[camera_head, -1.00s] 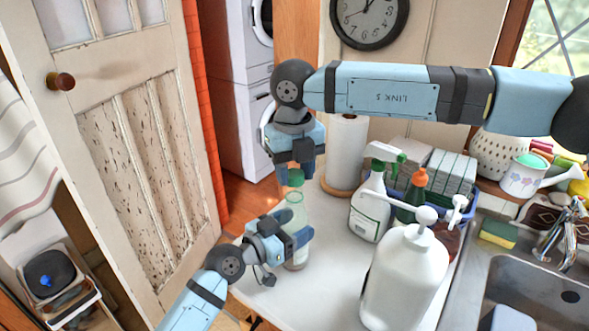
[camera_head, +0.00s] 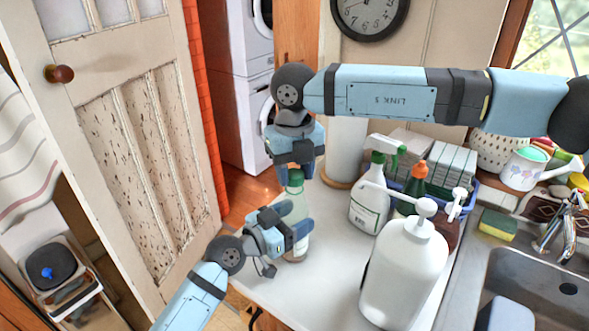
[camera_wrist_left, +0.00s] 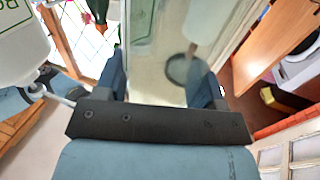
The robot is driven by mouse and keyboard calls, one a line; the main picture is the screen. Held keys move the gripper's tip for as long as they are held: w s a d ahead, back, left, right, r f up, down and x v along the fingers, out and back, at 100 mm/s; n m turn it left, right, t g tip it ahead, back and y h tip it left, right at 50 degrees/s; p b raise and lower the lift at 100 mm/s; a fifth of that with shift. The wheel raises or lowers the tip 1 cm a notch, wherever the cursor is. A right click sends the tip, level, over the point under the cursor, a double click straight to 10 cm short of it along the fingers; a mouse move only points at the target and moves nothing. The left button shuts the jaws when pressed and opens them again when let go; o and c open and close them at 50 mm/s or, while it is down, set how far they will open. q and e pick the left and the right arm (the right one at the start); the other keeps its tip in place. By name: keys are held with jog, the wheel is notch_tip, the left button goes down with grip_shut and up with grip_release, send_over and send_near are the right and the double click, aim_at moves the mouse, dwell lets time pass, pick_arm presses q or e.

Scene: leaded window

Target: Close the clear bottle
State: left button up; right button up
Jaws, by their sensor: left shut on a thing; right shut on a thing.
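The clear bottle (camera_head: 299,212) stands upright near the left edge of the white counter. My left gripper (camera_head: 294,237) is shut around its lower body from the left. In the left wrist view the bottle's clear wall (camera_wrist_left: 165,60) fills the space between the fingers. My right gripper (camera_head: 294,170) is above the bottle, pointing down, shut on the green cap (camera_head: 295,178). The cap is at the bottle's mouth, in line with the neck. I cannot tell whether its thread has caught.
A large white pump bottle (camera_head: 403,275) stands to the right on the white counter (camera_head: 328,290). Behind it are a green-topped spray bottle (camera_head: 369,205), an orange-topped bottle (camera_head: 412,188) and a paper roll (camera_head: 345,150). A sink (camera_head: 540,285) lies at the far right.

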jog(key=shift+f, duration=0.45)
pick_arm(q)
grip_shut()
pick_arm(e)
jog(key=m, duration=2.2)
jog(key=shift+m, duration=0.4)
jog(key=o, duration=0.9)
